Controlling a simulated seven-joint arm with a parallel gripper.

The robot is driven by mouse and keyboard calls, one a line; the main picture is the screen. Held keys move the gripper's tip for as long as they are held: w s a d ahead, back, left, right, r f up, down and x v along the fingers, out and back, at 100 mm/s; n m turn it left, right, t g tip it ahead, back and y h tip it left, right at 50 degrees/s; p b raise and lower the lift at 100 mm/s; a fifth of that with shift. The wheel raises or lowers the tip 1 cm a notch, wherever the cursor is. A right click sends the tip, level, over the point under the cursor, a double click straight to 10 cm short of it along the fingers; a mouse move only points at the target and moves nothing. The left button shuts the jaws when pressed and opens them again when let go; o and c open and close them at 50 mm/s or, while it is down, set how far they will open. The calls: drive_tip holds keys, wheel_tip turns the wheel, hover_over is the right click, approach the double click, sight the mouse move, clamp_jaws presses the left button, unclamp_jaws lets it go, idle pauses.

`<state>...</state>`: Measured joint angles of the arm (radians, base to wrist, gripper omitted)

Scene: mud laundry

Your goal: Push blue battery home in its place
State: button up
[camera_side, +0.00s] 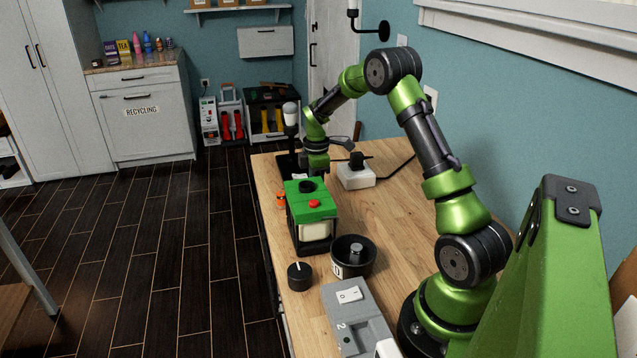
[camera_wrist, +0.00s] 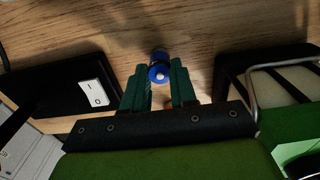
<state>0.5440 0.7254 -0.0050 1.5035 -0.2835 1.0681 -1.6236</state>
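The blue battery (camera_wrist: 158,72) shows in the wrist view between my fingertips, its blue end toward the camera and a darker, silvery part beyond. My gripper (camera_wrist: 159,78) has one dark green finger on each side of it. Both fingers appear to touch it, with no clear gap. In the side view my gripper (camera_side: 318,168) is low over the table, just behind the green-topped machine (camera_side: 311,207). Its fingertips and the blue battery are hidden there. I cannot make out the battery's place in either view.
A black box with a white rocker switch (camera_wrist: 94,93) lies left of my fingers in the wrist view. An orange item (camera_side: 281,200) stands beside the machine. A white box with a black plug (camera_side: 356,174), a round black container (camera_side: 353,257) and a black knob (camera_side: 299,276) are nearby.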

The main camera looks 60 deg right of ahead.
drive_tip(key=shift+r, duration=3)
drive_tip(key=a+r+n, duration=0.1)
drive_tip(key=a+r, duration=0.5)
drive_tip(key=r, duration=0.2)
drive_tip(key=s+a+r+m, duration=0.1)
drive_tip(key=s+a+r, duration=0.4)
drive_tip(key=a, duration=0.1)
drive_tip(key=shift+w+a+f, duration=0.1)
drive_tip(key=shift+w+f, duration=0.05)
drive_tip(key=shift+f, duration=0.95)
drive_tip(key=shift+w+f, duration=0.15)
drive_tip(key=shift+f, duration=0.9)
drive_tip(key=shift+f, duration=0.3)
drive_tip(key=shift+f, duration=0.35)
drive_tip(key=shift+f, duration=0.8)
